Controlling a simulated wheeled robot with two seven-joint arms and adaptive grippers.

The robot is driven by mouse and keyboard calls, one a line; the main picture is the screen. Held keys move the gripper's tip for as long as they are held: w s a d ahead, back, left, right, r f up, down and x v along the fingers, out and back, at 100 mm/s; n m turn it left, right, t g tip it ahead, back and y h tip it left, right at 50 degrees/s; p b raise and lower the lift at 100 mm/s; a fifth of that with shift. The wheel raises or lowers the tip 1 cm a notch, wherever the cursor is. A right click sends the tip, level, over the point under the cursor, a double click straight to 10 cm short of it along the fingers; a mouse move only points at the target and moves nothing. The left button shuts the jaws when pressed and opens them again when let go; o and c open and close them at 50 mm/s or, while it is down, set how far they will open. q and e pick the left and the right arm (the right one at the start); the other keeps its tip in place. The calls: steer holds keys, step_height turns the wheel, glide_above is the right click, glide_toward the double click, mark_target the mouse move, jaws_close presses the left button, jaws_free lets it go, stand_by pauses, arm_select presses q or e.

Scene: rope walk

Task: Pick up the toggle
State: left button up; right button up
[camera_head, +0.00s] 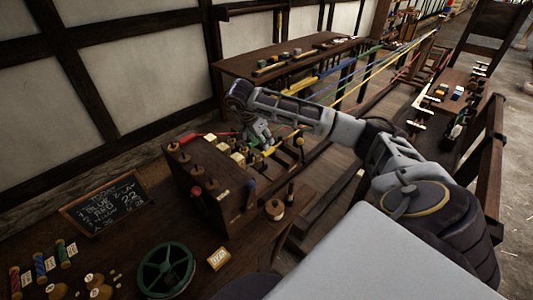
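My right arm reaches in from the right, and its gripper (259,134) hangs, fingers down, over the far side of a dark wooden stand (222,211). The fingers are small, and I cannot tell how far apart they are or whether they touch anything. Cream blocks (238,160) and yellow pieces sit on the stand just below and in front of the gripper. I cannot tell for sure which small piece is the toggle. My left gripper is not in view.
Coloured ropes (385,66) stretch away behind my arm. A back table (235,66) and a right-hand bench (465,78) hold small items.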

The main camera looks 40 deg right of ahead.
mark_target(264, 152)
steer(key=shift+x, duration=0.75)
steer(key=shift+f, duration=0.1)
steer(key=shift+s+d+f+p, duration=0.15)
steer(key=shift+f+p, duration=0.15)
steer(key=shift+f, duration=0.4)
steer(key=shift+d+f+p, duration=0.1)
steer(key=shift+f+p, duration=0.15)
steer(key=shift+f, duration=0.45)
steer(key=shift+x, duration=1.15)
steer(key=c, duration=1)
steer(key=shift+o, duration=0.2)
steer(key=shift+r, duration=0.15)
step_height(264, 152, up, 10)
steer(key=b, duration=0.1)
